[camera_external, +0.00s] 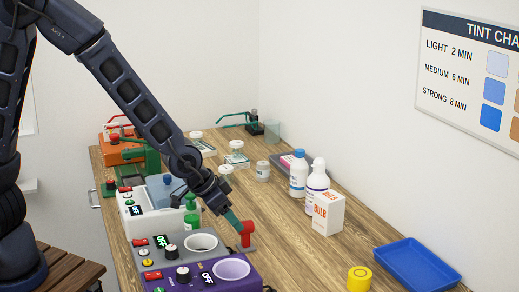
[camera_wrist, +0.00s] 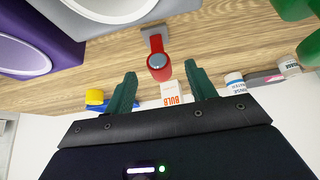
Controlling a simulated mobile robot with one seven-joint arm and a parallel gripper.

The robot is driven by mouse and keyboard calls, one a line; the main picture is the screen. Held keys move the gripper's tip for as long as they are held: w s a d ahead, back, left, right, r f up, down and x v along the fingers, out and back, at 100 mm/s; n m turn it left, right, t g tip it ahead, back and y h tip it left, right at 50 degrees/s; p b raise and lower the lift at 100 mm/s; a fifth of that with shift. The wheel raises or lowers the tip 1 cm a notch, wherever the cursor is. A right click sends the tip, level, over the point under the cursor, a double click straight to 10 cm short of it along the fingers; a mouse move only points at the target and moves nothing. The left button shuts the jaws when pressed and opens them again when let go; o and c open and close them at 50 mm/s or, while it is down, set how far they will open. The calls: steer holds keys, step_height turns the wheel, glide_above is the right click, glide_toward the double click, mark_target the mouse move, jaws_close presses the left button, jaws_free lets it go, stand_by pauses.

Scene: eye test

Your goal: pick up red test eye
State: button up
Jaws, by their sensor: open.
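The red test eye (camera_external: 246,232) stands on a small grey base on the wooden table, right of the grey machine. In the wrist view the red test eye (camera_wrist: 157,60) shows its red stem and a round grey-blue face, centred just beyond the gap between my fingertips. My gripper (camera_external: 232,216) is open, with green fingers, close beside the red test eye at its upper left. In the wrist view my gripper (camera_wrist: 160,72) has nothing between its fingers. Whether a finger touches the red test eye I cannot tell.
A purple machine (camera_external: 195,285) and a grey machine (camera_external: 160,258) with round wells stand close by at the front left. A bulb box (camera_external: 328,214), white bottles (camera_external: 299,180), a yellow roll (camera_external: 359,279) and a blue tray (camera_external: 415,268) stand to the right. Bare table lies between.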

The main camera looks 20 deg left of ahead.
mark_target(246, 232)
steer(key=shift+x, duration=0.95)
steer(key=shift+f, duration=0.1)
steer(key=shift+x, duration=2.55)
steer(key=shift+d, duration=0.1)
steer(key=c, duration=1.2)
steer(key=shift+o, duration=0.2)
steer(key=shift+r, duration=0.2)
